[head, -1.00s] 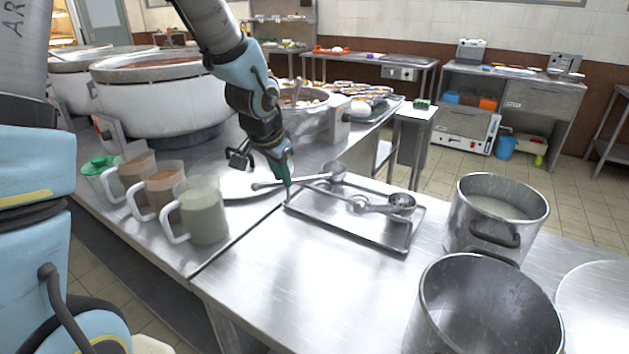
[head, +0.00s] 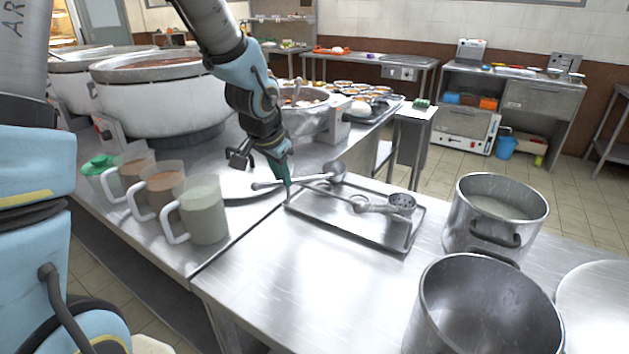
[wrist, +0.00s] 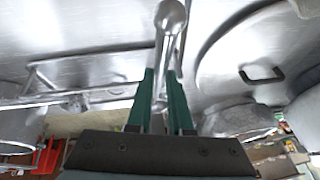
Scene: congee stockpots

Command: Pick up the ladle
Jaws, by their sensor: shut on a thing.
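The metal ladle (head: 315,178) lies across the far left end of the shallow steel tray (head: 330,231), its bowl (head: 337,170) at the right and its handle end at the left. My gripper (head: 287,183), with green fingers, is shut on the ladle's handle. In the wrist view, the handle (wrist: 168,45) passes between the two fingertips (wrist: 163,80) and has a rounded end. Whether the ladle is clear of the tray cannot be told. A second, perforated ladle (head: 401,204) rests on the tray to the right.
Two stockpots (head: 484,312), one with pale contents (head: 497,213), stand at right. Large vats (head: 155,95) are behind, left. The counter in front of the tray (head: 290,270) is clear.

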